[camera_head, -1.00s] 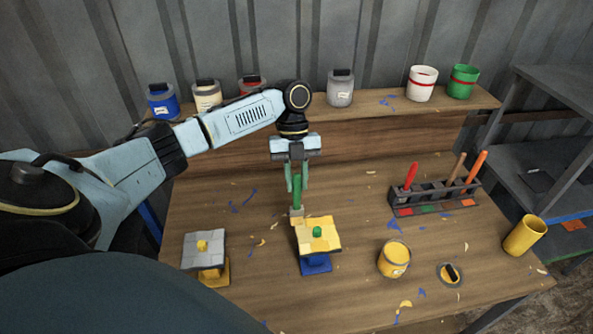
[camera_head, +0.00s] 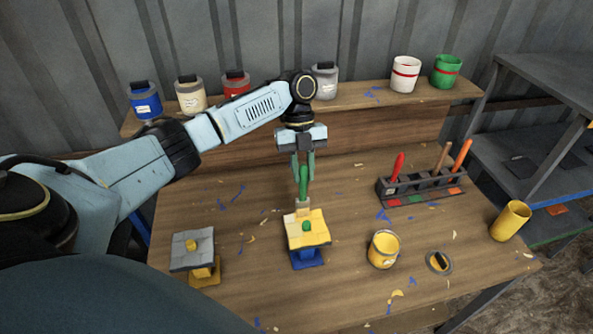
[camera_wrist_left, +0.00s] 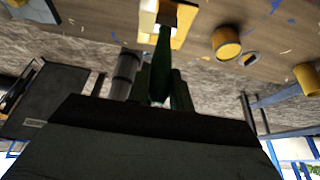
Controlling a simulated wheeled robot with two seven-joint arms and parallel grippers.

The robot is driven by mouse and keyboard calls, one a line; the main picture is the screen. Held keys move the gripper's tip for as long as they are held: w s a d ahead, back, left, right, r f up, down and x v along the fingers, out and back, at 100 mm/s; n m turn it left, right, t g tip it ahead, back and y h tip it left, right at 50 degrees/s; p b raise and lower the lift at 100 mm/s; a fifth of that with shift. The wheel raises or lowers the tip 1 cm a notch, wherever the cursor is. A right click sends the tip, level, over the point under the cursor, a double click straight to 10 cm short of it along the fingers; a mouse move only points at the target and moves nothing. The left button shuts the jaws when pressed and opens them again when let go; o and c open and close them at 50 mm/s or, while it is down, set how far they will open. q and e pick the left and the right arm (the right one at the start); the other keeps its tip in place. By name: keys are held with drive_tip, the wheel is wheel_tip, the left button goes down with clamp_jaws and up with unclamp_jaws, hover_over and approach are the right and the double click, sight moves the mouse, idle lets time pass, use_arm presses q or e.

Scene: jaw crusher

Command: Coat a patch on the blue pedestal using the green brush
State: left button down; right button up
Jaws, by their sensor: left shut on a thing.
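My left gripper (camera_head: 303,172) is shut on the green brush (camera_head: 303,186), which points down. The brush's pale bristle end is at the back edge of the plate on the blue pedestal (camera_head: 306,258). Whether the bristles touch the plate is hard to tell. In the left wrist view the brush handle (camera_wrist_left: 159,65) reaches toward the yellow plate (camera_wrist_left: 183,18). An open yellow paint can (camera_head: 383,250) stands right of the pedestal. My right gripper is not in view.
A yellow pedestal with a grey plate (camera_head: 192,257) stands at left. A lid (camera_head: 439,262) lies right of the open can. A rack (camera_head: 424,189) holds red, brown and orange-handled tools. A yellow cup (camera_head: 510,221) stands at the right edge. Several paint cans line the back shelf (camera_head: 365,100).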

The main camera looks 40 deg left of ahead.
use_arm(q)
drive_tip(key=shift+w+d+p, duration=0.55)
drive_tip(key=shift+w+p, duration=0.05)
idle(0.9)
drive_tip(key=s+a+p, duration=0.3)
drive_tip(key=s+a, duration=0.1)
drive_tip(key=s, duration=0.1)
drive_tip(key=shift+f, duration=0.2)
idle(0.5)
